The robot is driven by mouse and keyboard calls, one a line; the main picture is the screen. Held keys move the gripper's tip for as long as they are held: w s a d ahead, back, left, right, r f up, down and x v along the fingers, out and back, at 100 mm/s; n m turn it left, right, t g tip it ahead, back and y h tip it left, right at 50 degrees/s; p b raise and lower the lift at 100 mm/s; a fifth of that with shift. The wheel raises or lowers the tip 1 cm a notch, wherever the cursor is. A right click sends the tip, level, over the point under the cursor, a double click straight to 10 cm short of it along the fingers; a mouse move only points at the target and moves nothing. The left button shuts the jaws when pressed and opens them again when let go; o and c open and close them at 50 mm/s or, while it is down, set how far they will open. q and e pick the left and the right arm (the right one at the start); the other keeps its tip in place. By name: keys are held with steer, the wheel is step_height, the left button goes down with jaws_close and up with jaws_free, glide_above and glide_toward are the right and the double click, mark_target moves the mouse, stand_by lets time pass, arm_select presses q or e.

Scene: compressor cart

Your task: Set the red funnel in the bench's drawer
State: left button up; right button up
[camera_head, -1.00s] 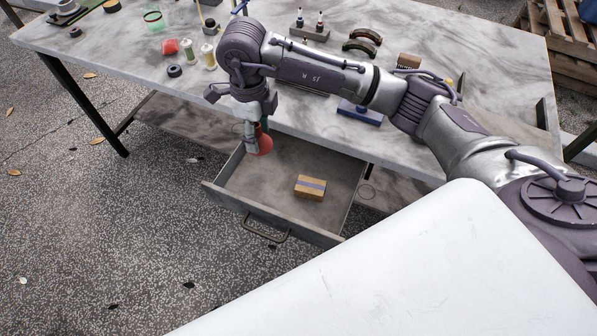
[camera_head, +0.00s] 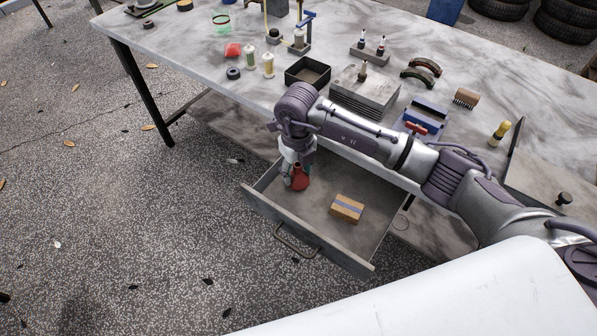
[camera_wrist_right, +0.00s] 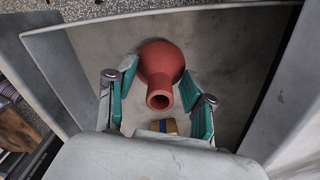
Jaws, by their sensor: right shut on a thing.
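The red funnel (camera_head: 299,177) is inside the outline of the open bench drawer (camera_head: 318,242), near its left end. My right gripper (camera_head: 291,180) is shut on the funnel, low in the drawer. The right wrist view shows the funnel (camera_wrist_right: 160,60) between the two green-padded fingers (camera_wrist_right: 160,92), its narrow spout toward the camera and its wide part beyond. I cannot tell whether it touches the drawer floor. My left gripper is not in view.

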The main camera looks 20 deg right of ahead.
steer(key=shift+f, duration=0.55)
steer(key=shift+f, duration=0.15)
steer(key=o, duration=0.9)
steer(key=shift+o, duration=0.2)
steer(key=shift+r, duration=0.2)
